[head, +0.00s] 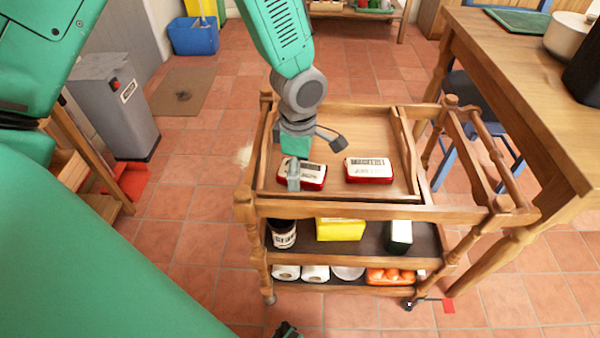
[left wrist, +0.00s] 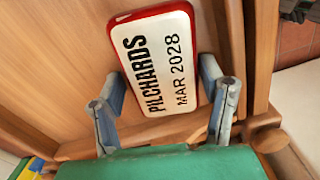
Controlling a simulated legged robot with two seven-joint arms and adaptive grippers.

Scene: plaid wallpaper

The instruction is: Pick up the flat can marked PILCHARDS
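The flat can marked PILCHARDS (left wrist: 160,60) is red with a white lid that also reads MAR 2028. It lies on the wooden top tray (head: 340,116) of the trolley and shows as the left can (head: 314,176) in the head view. My left gripper (head: 308,168) is over this can, hiding part of it. In the left wrist view its two fingers (left wrist: 165,100) are apart, one on each side of the can's near end, with gaps visible.
A second red-and-white flat can (head: 368,170) lies to the right on the same tray; its print is too small to read. The tray has raised wooden edges and a turned side rail (head: 490,160). Lower shelves hold a jar (head: 283,236) and a yellow box (head: 340,229). A wooden table (head: 520,70) stands right.

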